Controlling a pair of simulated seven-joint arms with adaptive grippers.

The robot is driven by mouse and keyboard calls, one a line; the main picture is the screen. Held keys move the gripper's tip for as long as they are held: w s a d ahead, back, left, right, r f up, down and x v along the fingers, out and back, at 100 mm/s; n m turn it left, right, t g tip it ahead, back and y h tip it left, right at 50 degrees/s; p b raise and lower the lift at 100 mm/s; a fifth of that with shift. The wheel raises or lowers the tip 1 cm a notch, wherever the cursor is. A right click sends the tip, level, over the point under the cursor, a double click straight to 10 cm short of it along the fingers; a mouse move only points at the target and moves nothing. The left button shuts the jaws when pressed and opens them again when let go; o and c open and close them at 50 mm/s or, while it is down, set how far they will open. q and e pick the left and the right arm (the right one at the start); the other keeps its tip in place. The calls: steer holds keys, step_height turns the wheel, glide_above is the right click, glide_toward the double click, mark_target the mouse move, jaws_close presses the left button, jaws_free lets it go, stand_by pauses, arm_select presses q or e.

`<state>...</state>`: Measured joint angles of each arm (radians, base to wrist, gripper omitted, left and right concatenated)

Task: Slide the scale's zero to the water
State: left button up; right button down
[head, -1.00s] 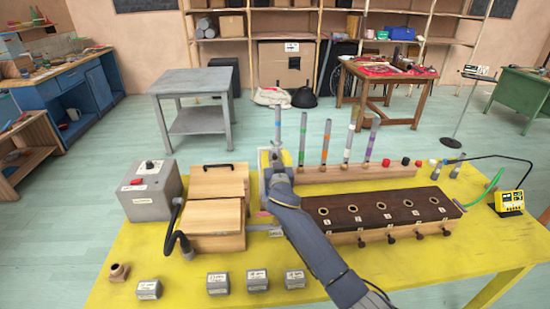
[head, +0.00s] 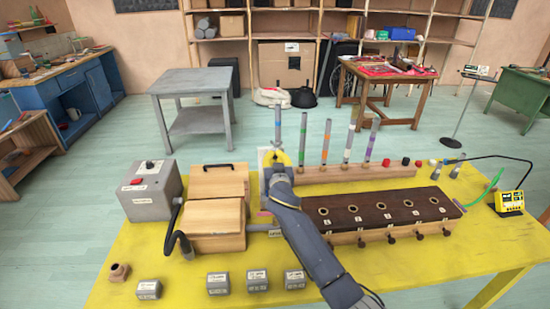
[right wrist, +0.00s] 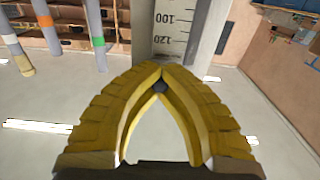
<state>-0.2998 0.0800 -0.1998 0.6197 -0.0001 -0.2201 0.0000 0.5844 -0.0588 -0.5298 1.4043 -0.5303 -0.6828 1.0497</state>
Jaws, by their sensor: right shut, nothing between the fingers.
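A white scale with black marks and the numbers 100 and 120 shows in the right wrist view (right wrist: 172,32), upright just beyond my fingertips. In the head view only a pale edge of it (head: 264,153) shows beside my gripper. My right gripper (right wrist: 160,78) is shut and empty, its yellow fingertips meeting at the lower end of the visible scale; I cannot tell whether they touch it. In the head view the right gripper (head: 279,158) hides most of the scale. The scale's zero and the water level cannot be made out. My left gripper is not in view.
Several upright tubes with coloured bands (head: 325,142) stand in a wooden rack (head: 365,173) to the right. A dark-topped wooden box with holes (head: 380,208) lies in front. Wooden boxes (head: 217,218) and a grey control box (head: 150,192) stand left on the yellow table (head: 190,281).

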stand_by(0.3)
steer(key=c, duration=1.3)
jaws_free()
steer(key=shift+c, duration=0.2)
steer(key=shift+s, duration=0.15)
steer(key=s+d, duration=0.1)
steer(key=s, duration=1)
steer(key=shift+s+d, duration=0.15)
steer(key=shift+s, duration=0.2)
